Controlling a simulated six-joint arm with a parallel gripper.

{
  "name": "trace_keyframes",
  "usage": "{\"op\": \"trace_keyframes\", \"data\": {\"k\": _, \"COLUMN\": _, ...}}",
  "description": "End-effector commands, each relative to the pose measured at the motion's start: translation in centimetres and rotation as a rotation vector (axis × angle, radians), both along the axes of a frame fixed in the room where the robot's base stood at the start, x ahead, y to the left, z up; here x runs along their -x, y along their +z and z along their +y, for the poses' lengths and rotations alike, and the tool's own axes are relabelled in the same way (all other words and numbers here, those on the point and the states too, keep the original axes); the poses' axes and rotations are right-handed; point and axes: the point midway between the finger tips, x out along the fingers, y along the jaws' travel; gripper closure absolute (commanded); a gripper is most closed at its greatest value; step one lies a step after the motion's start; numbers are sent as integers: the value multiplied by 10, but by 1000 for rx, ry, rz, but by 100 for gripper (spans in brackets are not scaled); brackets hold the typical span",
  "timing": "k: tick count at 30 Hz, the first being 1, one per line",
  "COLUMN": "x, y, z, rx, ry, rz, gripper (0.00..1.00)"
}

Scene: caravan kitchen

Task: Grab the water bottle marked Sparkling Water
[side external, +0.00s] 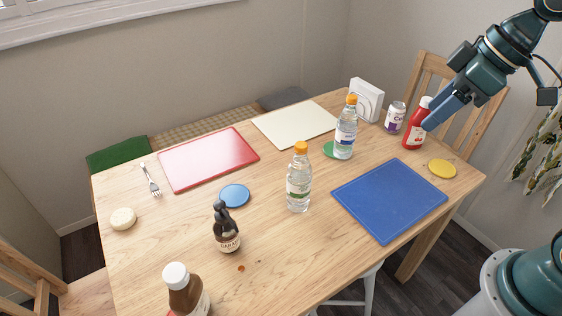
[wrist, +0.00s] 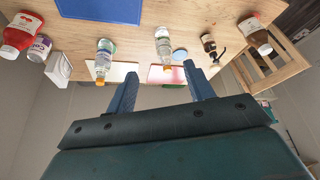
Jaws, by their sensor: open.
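Two clear bottles with orange caps stand upright on the table. One, with a blue-purple and white label (side external: 345,133), is at the green coaster towards the back; it also shows in the wrist view (wrist: 105,50). The other, with a green and white label (side external: 299,186), stands nearer the middle, and in the wrist view (wrist: 163,42). The label words are too small to read. My gripper (side external: 436,120) is open and empty at the upper right, apart from both bottles. In the wrist view its two fingers (wrist: 160,72) are spread, with the bottles beyond them.
Ketchup (side external: 415,130), a can (side external: 395,117) and a white box (side external: 367,99) stand at the back right. Blue (side external: 390,200), red (side external: 208,158) and cream (side external: 294,123) boards lie flat and clear.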

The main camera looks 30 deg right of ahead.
Motion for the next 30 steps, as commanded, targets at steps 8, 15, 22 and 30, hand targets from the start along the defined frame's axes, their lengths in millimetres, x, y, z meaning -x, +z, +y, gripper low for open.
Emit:
{"op": "trace_keyframes", "data": {"k": 8, "x": -50, "y": -16, "z": 11, "rx": -55, "ry": 214, "rz": 4, "gripper": 47}}
{"op": "trace_keyframes", "data": {"k": 15, "x": -89, "y": -35, "z": 18, "rx": -126, "ry": 385, "rz": -20, "gripper": 47}}
{"op": "trace_keyframes", "data": {"k": 22, "x": -122, "y": -56, "z": 20, "rx": -213, "ry": 531, "rz": -66, "gripper": 47}}
{"op": "trace_keyframes", "data": {"k": 30, "x": -155, "y": -85, "z": 18, "rx": -329, "ry": 675, "rz": -152, "gripper": 47}}
